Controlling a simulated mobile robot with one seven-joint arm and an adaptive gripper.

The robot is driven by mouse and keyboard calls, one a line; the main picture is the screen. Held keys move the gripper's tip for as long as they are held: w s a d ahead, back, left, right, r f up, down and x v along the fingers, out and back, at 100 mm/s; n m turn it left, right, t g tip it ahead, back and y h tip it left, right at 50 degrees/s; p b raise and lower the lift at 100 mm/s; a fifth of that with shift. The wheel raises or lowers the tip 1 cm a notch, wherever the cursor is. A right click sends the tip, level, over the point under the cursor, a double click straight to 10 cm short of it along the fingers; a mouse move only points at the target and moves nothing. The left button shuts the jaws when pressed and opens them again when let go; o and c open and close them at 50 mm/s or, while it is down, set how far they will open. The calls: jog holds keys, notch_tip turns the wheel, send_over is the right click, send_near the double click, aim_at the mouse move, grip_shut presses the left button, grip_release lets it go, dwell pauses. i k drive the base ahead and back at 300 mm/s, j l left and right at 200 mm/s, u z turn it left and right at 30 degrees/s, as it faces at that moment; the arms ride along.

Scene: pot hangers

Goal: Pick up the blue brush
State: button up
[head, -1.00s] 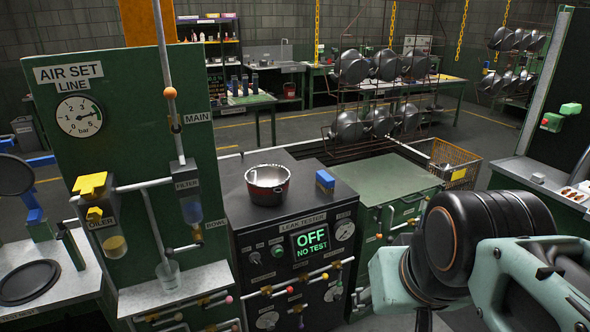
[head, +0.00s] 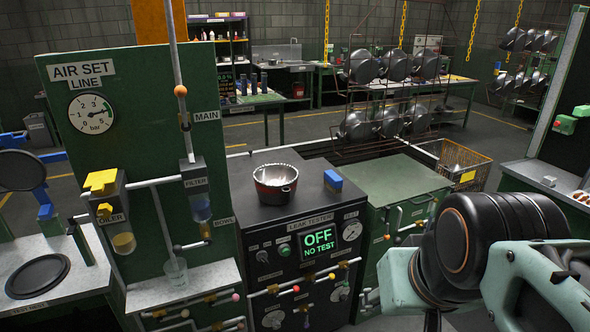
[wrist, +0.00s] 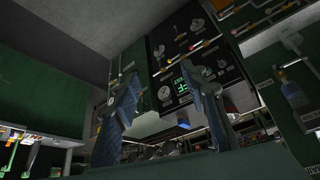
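A small blue block (head: 333,180) sits on top of the black leak tester (head: 297,228), right of a pot. It may be the blue brush, but no bristles or handle can be made out. My arm fills the lower right of the head view, and my gripper's fingers are out of that picture. In the wrist view my gripper (wrist: 160,76) has its two fingers wide apart with nothing held between them. The leak tester's panel shows tilted behind the fingers.
A dark red pot (head: 275,183) stands close left of the blue block. The green air set board (head: 140,150) with pipes rises further left. A green cabinet (head: 395,182) with a bare top is to the right. Behind it are a pot rack and a wire basket (head: 463,165).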

aim_at(332, 179)
jog(key=i+l+u, duration=0.3)
jog(key=i+l, duration=0.15)
jog(key=i, duration=0.25)
jog(key=i+l+u, duration=0.25)
jog(key=i+l, duration=0.4)
jog(key=i+l+u, duration=0.35)
jog(key=i+l+z, duration=0.1)
jog(key=i+l, duration=0.15)
jog(key=l, duration=0.1)
